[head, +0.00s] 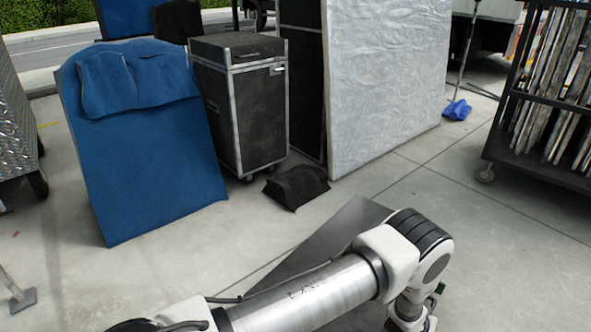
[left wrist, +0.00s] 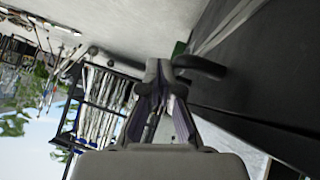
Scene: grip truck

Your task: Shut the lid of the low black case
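A flat dark grey panel (head: 310,237) lies low in the head view, partly behind my left arm. It may be the lid of the low black case; the rest is hidden or out of frame. In the left wrist view a large dark flat surface (left wrist: 265,55) fills the right side, with a curved black piece (left wrist: 203,66) near my fingertips. My left gripper (left wrist: 158,72) looks shut, its fingertips close together beside that black piece, with nothing visibly between them. Whether they touch is unclear. In the head view its fingers are out of frame. My right gripper is not in view.
A blue padded board (head: 155,175) leans at left by a tall black wheeled case (head: 258,115). A black bag (head: 296,187) lies on the floor. A large silvery panel (head: 385,70) stands behind. A rack of boards (head: 545,95) is at right. Concrete floor is clear at right.

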